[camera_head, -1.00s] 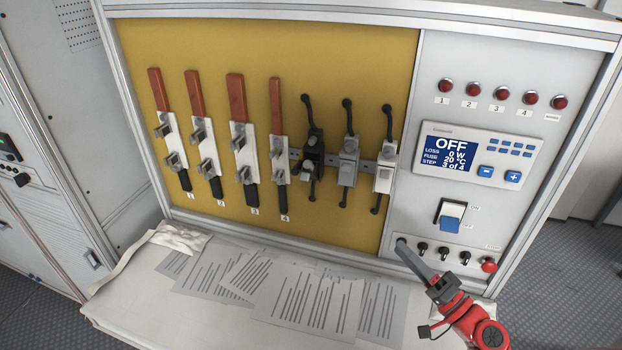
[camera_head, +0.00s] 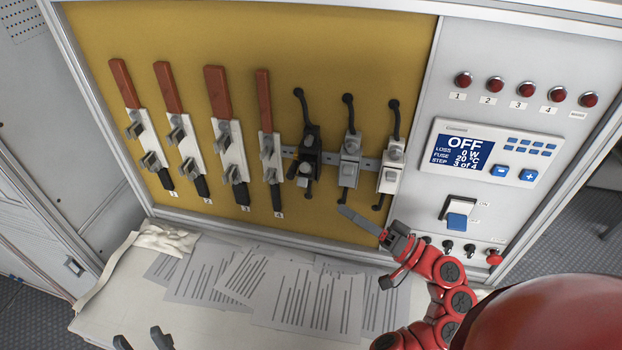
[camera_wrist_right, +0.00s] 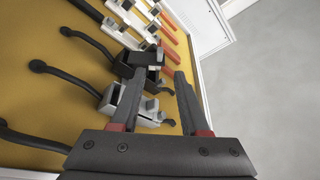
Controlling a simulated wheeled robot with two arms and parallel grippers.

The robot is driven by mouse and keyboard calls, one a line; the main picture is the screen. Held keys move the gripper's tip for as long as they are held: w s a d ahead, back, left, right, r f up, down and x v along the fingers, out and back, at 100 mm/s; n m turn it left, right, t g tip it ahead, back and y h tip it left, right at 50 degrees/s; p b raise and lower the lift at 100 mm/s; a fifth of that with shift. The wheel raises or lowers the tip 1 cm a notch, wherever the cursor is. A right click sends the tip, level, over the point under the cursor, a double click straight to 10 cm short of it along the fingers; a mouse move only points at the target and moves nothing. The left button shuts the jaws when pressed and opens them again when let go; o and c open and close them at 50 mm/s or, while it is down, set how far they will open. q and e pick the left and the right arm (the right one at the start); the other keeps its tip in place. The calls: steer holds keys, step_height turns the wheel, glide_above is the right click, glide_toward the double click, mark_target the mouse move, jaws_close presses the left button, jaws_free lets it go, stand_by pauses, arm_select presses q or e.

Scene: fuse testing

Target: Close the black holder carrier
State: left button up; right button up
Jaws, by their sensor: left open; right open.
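The black holder (camera_head: 309,147) is mounted on the yellow panel, left of two paler holders; its front part juts out from the panel. In the right wrist view the black holder (camera_wrist_right: 142,66) lies just beyond the fingertips, its black block standing out. My right gripper (camera_head: 346,214) is in front of the panel, below and to the right of the black holder, apart from it. In the right wrist view the right gripper's (camera_wrist_right: 158,78) fingers are spread and empty. My left gripper (camera_head: 141,338) shows only its two spread fingertips at the bottom edge, over the table.
A grey holder (camera_head: 349,160) and a white holder (camera_head: 391,168) with dark levers stand right beside the black one. Papers (camera_head: 300,295) cover the table. The control panel's display (camera_head: 462,152) reads OFF.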

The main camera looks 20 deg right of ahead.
steer(key=p+x, duration=0.4)
steer(key=x, duration=0.5)
steer(key=shift+w+a, duration=0.25)
steer(key=shift+w, duration=0.05)
jaws_close()
